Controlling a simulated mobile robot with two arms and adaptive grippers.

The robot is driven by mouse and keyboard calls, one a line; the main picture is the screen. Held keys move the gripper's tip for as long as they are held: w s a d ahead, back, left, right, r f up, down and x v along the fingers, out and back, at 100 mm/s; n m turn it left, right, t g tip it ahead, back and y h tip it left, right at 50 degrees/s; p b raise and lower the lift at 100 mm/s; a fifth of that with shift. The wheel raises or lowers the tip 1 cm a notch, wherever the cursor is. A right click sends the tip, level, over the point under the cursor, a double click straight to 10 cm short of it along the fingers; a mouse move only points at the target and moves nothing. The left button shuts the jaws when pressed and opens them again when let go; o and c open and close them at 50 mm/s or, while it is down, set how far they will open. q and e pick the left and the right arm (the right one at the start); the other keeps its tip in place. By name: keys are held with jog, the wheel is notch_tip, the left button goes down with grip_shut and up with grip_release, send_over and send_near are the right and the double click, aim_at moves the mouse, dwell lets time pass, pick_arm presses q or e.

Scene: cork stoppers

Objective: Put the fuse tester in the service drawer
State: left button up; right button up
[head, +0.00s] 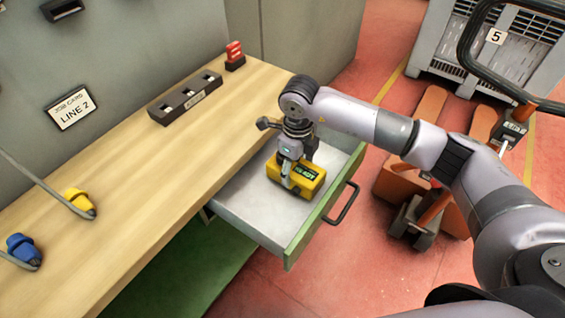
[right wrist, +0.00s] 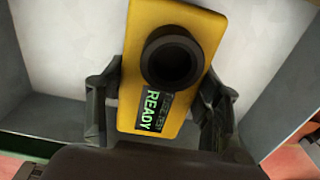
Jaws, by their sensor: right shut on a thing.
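The fuse tester (head: 310,184) is a yellow box with a dark display. In the right wrist view the fuse tester (right wrist: 187,22) shows a round black knob or socket and a green "READY" label. My right gripper (head: 289,179) is shut on it, with a dark finger on each side in the right wrist view (right wrist: 160,110). The service drawer (head: 250,212) is pulled open below the bench, with a grey inside and a green front. The tester is inside the drawer's outline, at or just above its floor; I cannot tell if it touches. My left gripper is not in view.
The wooden bench top (head: 130,205) holds a yellow plug (head: 80,201), a blue plug (head: 22,248), a dark socket block (head: 186,98) and a red item (head: 234,53). An orange pallet truck (head: 415,185) and a grey crate (head: 470,45) stand on the red floor beyond the drawer.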

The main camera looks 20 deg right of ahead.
aim_at(282, 165)
jog(key=w+a, duration=0.2)
jog(key=w, duration=0.1)
jog(key=shift+w+a+r+p, duration=0.15)
jog(key=shift+a+p, duration=0.2)
jog(key=shift+f, duration=0.55)
jog(key=shift+d+f, duration=0.15)
jog(key=shift+f, duration=0.2)
jog(key=o, duration=1.5)
notch_tip(282, 165, up, 12)
jog(key=shift+r+b, duration=0.2)
jog(key=shift+b, duration=0.2)
